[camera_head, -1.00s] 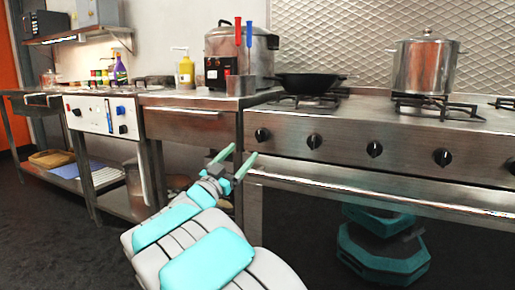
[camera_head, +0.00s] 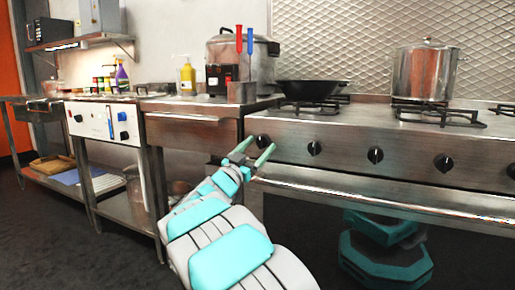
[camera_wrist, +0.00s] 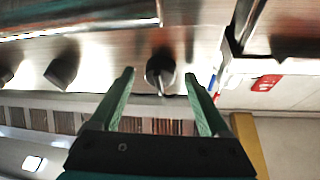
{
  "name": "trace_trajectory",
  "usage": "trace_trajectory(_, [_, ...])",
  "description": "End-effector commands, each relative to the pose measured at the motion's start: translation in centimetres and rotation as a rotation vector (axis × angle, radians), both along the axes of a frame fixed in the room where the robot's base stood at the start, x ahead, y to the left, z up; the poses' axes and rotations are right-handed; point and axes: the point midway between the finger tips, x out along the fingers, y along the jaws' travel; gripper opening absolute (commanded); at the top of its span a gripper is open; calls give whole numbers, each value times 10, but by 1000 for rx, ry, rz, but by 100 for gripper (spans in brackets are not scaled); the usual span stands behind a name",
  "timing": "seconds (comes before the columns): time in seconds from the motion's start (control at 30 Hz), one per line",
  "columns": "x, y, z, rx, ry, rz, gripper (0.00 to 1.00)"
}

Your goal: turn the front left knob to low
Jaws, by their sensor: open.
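The leftmost dark knob (camera_head: 262,141) on the stove's steel front panel is directly beyond my gripper (camera_head: 261,145), between its green fingertips in the head view. In the wrist view the knob (camera_wrist: 160,69) also lies between the fingertips (camera_wrist: 159,78), with clear gaps on both sides. My gripper is open and empty. The knob's pointer shows as a light ridge in the wrist view, but I cannot read its setting. I cannot tell how much depth separates the fingertips from it.
More knobs (camera_head: 314,148) continue rightward along the panel. An oven handle bar (camera_head: 350,202) runs below them. A black pan (camera_head: 312,90) and a steel pot (camera_head: 424,75) stand on the burners. A steel counter (camera_head: 195,131) adjoins the stove's left side.

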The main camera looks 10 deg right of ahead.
Motion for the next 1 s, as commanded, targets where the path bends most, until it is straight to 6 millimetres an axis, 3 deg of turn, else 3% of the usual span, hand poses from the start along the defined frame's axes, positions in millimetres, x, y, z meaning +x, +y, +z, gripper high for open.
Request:
trace_trajectory(0.07, [0,0,0,0,0,0,80])
trace_trajectory(0.77, [0,0,0,1,-1,0,1])
trace_trajectory(1.0, [0,1,0,9,-5,1,0])
